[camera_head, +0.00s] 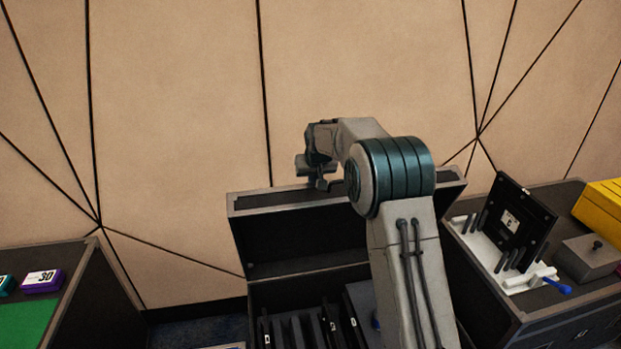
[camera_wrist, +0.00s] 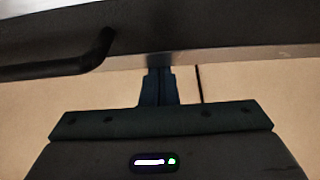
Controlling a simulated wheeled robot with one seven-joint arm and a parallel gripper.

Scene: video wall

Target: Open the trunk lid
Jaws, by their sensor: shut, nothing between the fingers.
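The trunk (camera_head: 310,275) is dark with grey trim and stands in the middle of the head view. Its lid (camera_head: 285,235) is raised and tilts up at the back, with the dark inside showing. My gripper (camera_head: 322,184) is at the lid's top edge, left of my arm. In the wrist view the closed fingers (camera_wrist: 159,74) end at the lid's light trim (camera_wrist: 230,56). They hold nothing, and I cannot tell whether they touch the lid. A black handle (camera_wrist: 85,66) shows on the left in that view. My arm hides the trunk's right part.
Dark upright slabs (camera_head: 300,332) stand inside the trunk. On the right, another case (camera_head: 540,310) bears a black panel (camera_head: 510,222), a grey box (camera_head: 588,258) and a yellow case (camera_head: 602,205). On the left is a table with a green top (camera_head: 28,325) and a purple box (camera_head: 42,281). A panelled wall (camera_head: 180,150) is behind.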

